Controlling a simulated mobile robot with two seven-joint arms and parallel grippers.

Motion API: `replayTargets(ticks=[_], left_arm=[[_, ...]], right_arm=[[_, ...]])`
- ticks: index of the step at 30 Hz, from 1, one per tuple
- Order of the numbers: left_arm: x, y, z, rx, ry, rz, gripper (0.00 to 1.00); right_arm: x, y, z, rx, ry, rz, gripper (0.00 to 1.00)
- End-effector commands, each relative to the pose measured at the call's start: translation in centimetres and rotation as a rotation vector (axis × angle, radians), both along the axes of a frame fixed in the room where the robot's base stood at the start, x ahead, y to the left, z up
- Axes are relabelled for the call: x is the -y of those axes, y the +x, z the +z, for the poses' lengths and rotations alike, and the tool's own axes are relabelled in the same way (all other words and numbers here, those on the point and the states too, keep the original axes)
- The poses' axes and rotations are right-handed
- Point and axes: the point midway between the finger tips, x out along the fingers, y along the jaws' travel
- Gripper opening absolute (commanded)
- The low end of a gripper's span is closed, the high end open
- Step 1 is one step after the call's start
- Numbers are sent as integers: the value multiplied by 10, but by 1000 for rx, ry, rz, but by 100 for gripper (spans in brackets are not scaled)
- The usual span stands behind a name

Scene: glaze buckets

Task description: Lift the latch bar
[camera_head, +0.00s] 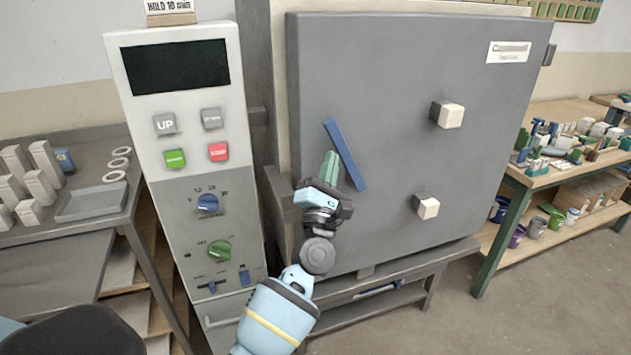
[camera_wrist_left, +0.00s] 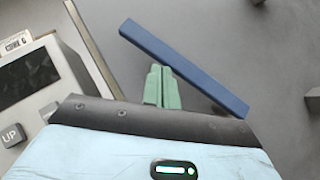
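The latch bar is a flat blue bar (camera_head: 345,154) on the front of the grey kiln door (camera_head: 390,75). It is tilted, with its upper end to the left and its lower end to the right. My left gripper (camera_head: 330,160) has green fingers and is just left of the bar, pointing up. In the left wrist view the green fingers (camera_wrist_left: 161,75) are together, with their tips close below the blue bar (camera_wrist_left: 185,66). Nothing shows between them. I cannot tell whether they touch the bar. My right gripper is not in view.
Two pale knobs (camera_head: 451,115) (camera_head: 429,208) stick out of the door to the right of the bar. A control panel (camera_head: 180,220) with buttons and dials stands close on the left. Side tables with pale blocks (camera_head: 43,187) and colourful supplies (camera_head: 560,140) flank the kiln.

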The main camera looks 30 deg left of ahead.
Motion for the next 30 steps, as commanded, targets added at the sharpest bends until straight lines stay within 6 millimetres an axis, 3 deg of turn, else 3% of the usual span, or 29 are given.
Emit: replayTargets(ticks=[4, 12, 30], left_arm=[[7, 19, 13, 6, -3, -1, 0], [20, 39, 24, 4, -4, 0, 0], [35, 56, 32, 3, -3, -1, 0]], right_arm=[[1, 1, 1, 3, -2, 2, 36], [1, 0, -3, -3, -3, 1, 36], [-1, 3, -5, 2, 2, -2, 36]])
